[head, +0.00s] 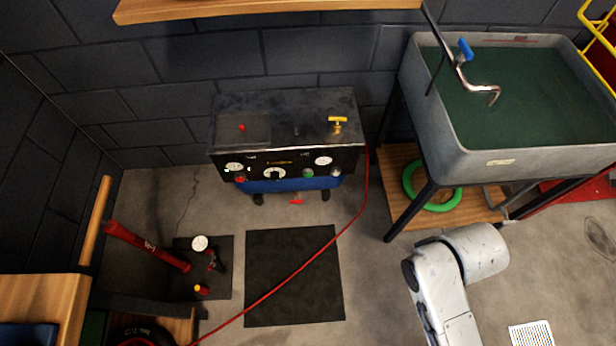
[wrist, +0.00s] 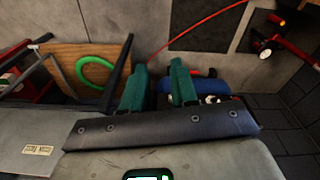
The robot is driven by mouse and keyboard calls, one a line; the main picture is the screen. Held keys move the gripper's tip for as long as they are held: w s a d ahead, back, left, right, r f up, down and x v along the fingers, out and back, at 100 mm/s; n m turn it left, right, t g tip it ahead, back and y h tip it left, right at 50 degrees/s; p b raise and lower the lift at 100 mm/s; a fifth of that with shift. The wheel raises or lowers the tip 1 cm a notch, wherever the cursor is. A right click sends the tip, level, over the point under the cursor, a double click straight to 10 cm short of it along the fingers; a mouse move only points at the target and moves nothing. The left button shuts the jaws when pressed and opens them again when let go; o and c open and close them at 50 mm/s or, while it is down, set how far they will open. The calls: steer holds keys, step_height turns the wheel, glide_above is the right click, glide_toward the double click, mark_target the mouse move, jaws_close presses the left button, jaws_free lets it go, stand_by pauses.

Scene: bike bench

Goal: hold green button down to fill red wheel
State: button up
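The green button (head: 308,173) is on the dark front panel of the compressor (head: 285,118), right of a central dial and below the right gauge. Part of a black tyre with a red rim, seemingly the red wheel (head: 137,342), shows at the bottom left edge of the head view; most of it is cut off. My gripper (wrist: 159,82) shows two teal fingers apart with nothing between them. In the wrist view the compressor's blue tank (wrist: 208,84) is partly behind them; the green button cannot be made out there. In the head view my fingers are out of sight.
A red hose (head: 290,277) runs from the compressor across a black mat (head: 293,310) to the lower left. A grey sink (head: 436,125) on dark legs stands at the right, with a green ring (head: 410,182) beneath. Floor before the compressor is open.

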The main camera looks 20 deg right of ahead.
jaws_close()
stand_by(1.4)
